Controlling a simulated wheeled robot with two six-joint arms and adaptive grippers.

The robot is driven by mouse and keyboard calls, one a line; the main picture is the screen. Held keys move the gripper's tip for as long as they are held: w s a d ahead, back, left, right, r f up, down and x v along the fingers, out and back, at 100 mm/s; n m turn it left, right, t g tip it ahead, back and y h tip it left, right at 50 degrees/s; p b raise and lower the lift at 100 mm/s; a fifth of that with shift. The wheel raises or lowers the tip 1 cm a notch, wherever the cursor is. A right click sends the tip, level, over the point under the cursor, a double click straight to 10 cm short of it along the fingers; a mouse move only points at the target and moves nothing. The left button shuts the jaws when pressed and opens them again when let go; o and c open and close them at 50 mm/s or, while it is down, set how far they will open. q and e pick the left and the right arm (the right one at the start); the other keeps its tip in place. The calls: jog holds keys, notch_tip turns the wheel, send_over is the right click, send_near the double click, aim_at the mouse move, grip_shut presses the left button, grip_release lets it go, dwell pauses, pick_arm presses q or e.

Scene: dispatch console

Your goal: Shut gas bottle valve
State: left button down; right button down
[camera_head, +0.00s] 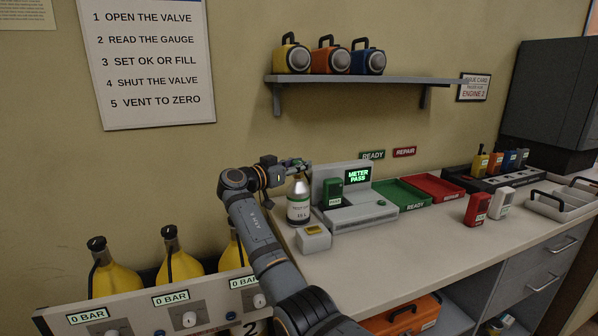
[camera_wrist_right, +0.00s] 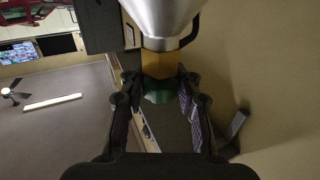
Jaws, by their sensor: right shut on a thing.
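The gas bottle (camera_head: 298,208), a small silver bottle with a white label, stands upright on the counter beside the meter station. My right gripper (camera_head: 296,164) is at its top, reaching in from the left. In the right wrist view the silver bottle body (camera_wrist_right: 165,14), its brass neck (camera_wrist_right: 159,64) and the green valve knob (camera_wrist_right: 158,91) show. The knob is between the fingers of my right gripper (camera_wrist_right: 158,98), which are shut on it. How far the valve is turned cannot be told. My left gripper is not in view.
The meter station (camera_head: 362,214) reads METER PASS, with a green meter (camera_head: 333,192) in it. A small grey box (camera_head: 313,239) sits in front of the bottle. The green READY tray (camera_head: 403,194) and red REPAIR tray (camera_head: 432,186) are behind right. The counter's front middle is clear.

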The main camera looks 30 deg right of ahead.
jog(key=shift+f, duration=0.15)
jog(key=shift+m+g, duration=0.4)
jog(key=shift+g, duration=0.5)
dwell(1.0)
jog(key=c, duration=0.9)
grip_release()
jog(key=shift+a, duration=0.1)
jog(key=shift+c, duration=0.2)
jog(key=s+a, duration=0.1)
jog(key=a, duration=1.1)
